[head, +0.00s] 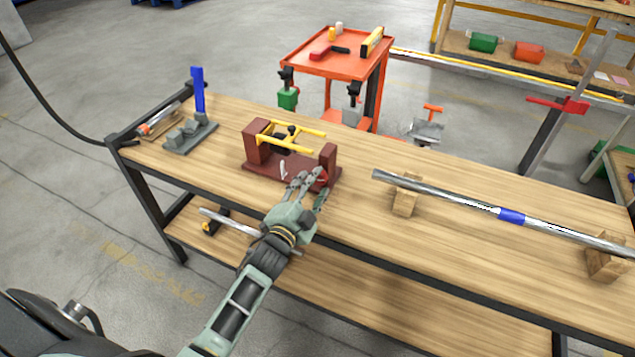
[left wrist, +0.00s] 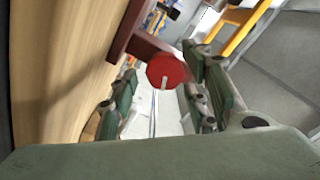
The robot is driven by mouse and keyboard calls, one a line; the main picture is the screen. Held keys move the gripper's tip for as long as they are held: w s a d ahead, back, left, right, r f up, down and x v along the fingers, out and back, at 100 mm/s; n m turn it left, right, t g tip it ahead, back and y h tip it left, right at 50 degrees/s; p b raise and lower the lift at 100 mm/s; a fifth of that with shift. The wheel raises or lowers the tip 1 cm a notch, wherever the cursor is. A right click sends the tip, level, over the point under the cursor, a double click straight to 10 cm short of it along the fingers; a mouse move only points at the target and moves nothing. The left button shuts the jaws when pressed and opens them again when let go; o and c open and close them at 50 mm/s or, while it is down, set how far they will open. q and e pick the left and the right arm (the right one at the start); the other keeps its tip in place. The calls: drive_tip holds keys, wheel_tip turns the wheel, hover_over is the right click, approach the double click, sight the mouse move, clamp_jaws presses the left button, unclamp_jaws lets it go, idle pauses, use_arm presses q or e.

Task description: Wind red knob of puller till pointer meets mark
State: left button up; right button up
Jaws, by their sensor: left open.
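The puller (head: 262,170) is a dark red frame with yellow bars, standing on the wooden bench. Its red knob (head: 320,174) is at the right end, partly hidden by my gripper. In the left wrist view the knob (left wrist: 167,71) is a red disc with a white line on its face, lying between and beyond my fingers. My left gripper (head: 306,186) is open around or just in front of the knob; contact cannot be told. A small white pointer-like piece (head: 283,168) shows on the puller's base; the mark cannot be made out. My right gripper is not in view.
A blue-handled grey fixture (head: 190,132) stands left of the puller on the bench (head: 350,240). A long metal rod (head: 450,200) with a blue band rests on wooden blocks to the right. An orange cart (head: 340,62) stands behind the bench.

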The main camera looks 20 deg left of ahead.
use_arm(q)
drive_tip(key=shift+w+d, duration=0.1)
drive_tip(key=shift+w, duration=1.05)
drive_tip(key=shift+s+f, duration=0.1)
drive_tip(key=shift+f, duration=0.05)
drive_tip(key=c, duration=1)
drive_tip(key=shift+f+m, duration=0.2)
drive_tip(key=shift+m, duration=1)
drive_tip(key=o, duration=1)
drive_tip(key=shift+f, duration=0.1)
drive_tip(key=shift+r, duration=0.35)
